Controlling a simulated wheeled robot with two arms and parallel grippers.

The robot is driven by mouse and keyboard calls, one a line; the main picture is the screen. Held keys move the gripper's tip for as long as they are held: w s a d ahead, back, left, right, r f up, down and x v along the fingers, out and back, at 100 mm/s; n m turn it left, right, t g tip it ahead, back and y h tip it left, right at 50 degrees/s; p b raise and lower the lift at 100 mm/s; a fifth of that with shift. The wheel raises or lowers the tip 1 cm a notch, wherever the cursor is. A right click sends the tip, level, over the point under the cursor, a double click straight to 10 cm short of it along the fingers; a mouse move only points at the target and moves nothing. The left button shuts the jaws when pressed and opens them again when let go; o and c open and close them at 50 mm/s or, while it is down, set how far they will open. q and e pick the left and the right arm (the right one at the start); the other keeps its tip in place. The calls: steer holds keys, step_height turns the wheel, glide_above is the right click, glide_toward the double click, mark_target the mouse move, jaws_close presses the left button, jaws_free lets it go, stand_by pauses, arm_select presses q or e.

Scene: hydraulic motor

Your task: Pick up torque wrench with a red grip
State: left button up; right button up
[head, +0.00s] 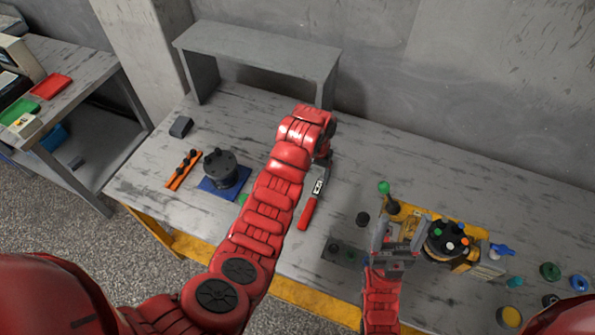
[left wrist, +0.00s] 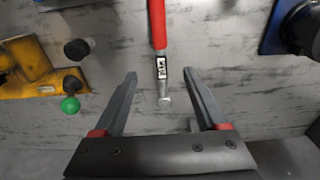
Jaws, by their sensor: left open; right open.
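The torque wrench lies on the grey table, with its red grip (head: 307,214) toward the front edge and its dark shaft with a white-marked display (head: 318,187) toward the back. In the left wrist view its red grip (left wrist: 157,25) is at the top and its metal head (left wrist: 164,99) points down between my fingers. My left gripper (head: 323,160) is over the head end; it is open, and its fingertips (left wrist: 160,75) appear on either side of the wrench without visible contact. My right gripper (head: 404,222) is open beside the yellow fixture, well right of the wrench.
A yellow fixture (head: 410,222) carries a green-knobbed lever (head: 384,187) and stands near a round black part (head: 447,240). A black motor part sits on a blue plate (head: 215,188) at left. A grey shelf (head: 255,45) stands behind. A small black cylinder (head: 363,218) is right of the wrench.

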arm_select(q)
steer(key=b, duration=1)
glide_above(311, 204)
steer(key=shift+g, duration=0.3)
steer(key=f, duration=1)
steer(key=shift+w+d, duration=0.15)
steer(key=shift+w, duration=0.05)
steer(key=shift+p, duration=0.7)
steer(key=shift+f, duration=0.5)
steer(key=f+p, duration=0.3)
steer(key=shift+s+a+f, duration=0.2)
steer(key=shift+s+f, duration=0.05)
steer(key=shift+f, duration=0.95)
